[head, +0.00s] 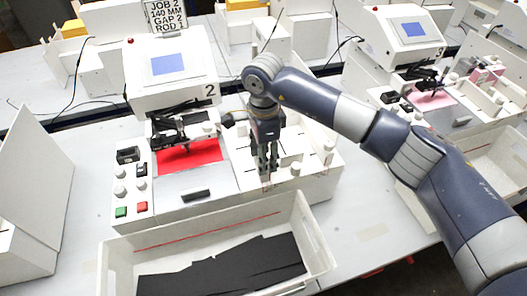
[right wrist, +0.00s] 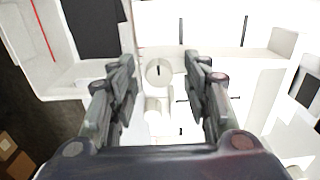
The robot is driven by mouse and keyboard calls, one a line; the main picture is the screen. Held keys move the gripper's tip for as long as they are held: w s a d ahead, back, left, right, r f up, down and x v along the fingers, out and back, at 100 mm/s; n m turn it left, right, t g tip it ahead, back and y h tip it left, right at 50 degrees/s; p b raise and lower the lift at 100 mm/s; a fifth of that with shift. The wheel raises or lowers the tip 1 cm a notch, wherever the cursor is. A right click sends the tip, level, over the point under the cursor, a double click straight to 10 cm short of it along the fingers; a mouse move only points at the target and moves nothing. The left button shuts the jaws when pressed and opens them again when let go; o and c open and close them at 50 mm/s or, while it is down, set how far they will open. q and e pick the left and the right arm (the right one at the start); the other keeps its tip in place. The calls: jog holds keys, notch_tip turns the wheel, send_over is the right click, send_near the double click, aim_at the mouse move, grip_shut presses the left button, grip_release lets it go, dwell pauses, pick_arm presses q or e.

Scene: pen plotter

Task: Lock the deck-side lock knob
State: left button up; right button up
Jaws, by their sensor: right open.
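My right gripper (head: 268,165) points down over the white right-hand part of the plotter (head: 170,70) labelled 2. In the right wrist view my right gripper (right wrist: 160,72) is open, its two fingers apart. A round white knob (right wrist: 158,71) with a short dark mark shows between the fingertips, with a gap on each side; I cannot tell its height relative to them. In the head view a white knob (head: 295,168) stands just right of the gripper and another (head: 328,146) farther right. I cannot tell for sure which is the deck-side lock knob. My left gripper is not in view.
A white bin (head: 110,265) with dark sheets stands in front of the plotter. A red sheet (head: 200,152) lies on its deck; green (head: 121,212) and red (head: 141,207) buttons are at its left. Another plotter (head: 405,35) stands behind my right arm.

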jog(key=shift+f, duration=0.1)
grip_shut()
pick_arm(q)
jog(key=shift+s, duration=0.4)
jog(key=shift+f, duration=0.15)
